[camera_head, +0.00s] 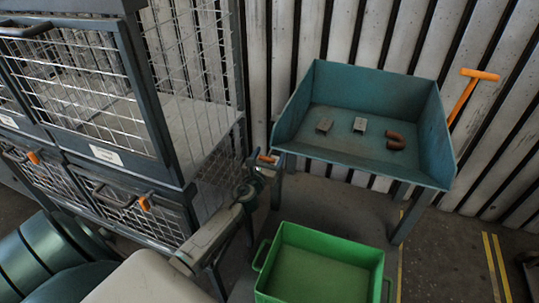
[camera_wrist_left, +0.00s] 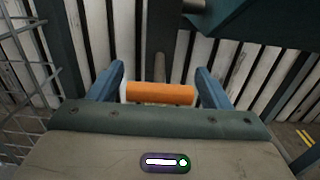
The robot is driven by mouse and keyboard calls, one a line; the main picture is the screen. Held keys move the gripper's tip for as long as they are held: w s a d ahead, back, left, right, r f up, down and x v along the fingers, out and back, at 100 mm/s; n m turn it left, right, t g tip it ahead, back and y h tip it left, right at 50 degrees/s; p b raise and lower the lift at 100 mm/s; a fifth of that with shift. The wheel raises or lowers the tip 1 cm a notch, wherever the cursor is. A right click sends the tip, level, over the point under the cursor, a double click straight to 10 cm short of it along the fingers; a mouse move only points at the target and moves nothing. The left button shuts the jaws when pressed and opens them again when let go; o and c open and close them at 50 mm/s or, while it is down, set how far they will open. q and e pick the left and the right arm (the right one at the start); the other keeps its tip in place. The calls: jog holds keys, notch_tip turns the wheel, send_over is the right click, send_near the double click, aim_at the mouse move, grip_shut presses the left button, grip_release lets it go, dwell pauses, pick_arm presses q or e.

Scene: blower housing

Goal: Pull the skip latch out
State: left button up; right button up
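The teal skip (camera_head: 350,150) stands on legs against the slatted wall, and several small items lie in it. An orange handle (camera_head: 267,158), which looks like the skip latch, is at the skip's left side. In the left wrist view the orange bar (camera_wrist_left: 160,93) lies crosswise between the fingers, with a grey rod (camera_wrist_left: 158,60) behind it. My left gripper (camera_head: 258,170) is at this handle. Its two blue fingers (camera_wrist_left: 160,85) are spread, one past each end of the bar. Whether they touch the bar I cannot tell. My right gripper is not in view.
A green bin (camera_head: 320,265) stands on the floor below the skip. A wire-mesh cage (camera_head: 75,75) with orange-tagged lower doors is at the left, close to my left arm. Another orange T-handle (camera_head: 470,90) rises behind the skip's right side. Yellow lines mark the floor at right.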

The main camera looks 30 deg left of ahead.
pick_arm(q)
jog(key=shift+o, duration=1.3)
jog(key=shift+s, duration=0.1)
jog(key=v, duration=1)
jog(key=shift+s+d, duration=0.2)
jog(key=shift+s, duration=0.15)
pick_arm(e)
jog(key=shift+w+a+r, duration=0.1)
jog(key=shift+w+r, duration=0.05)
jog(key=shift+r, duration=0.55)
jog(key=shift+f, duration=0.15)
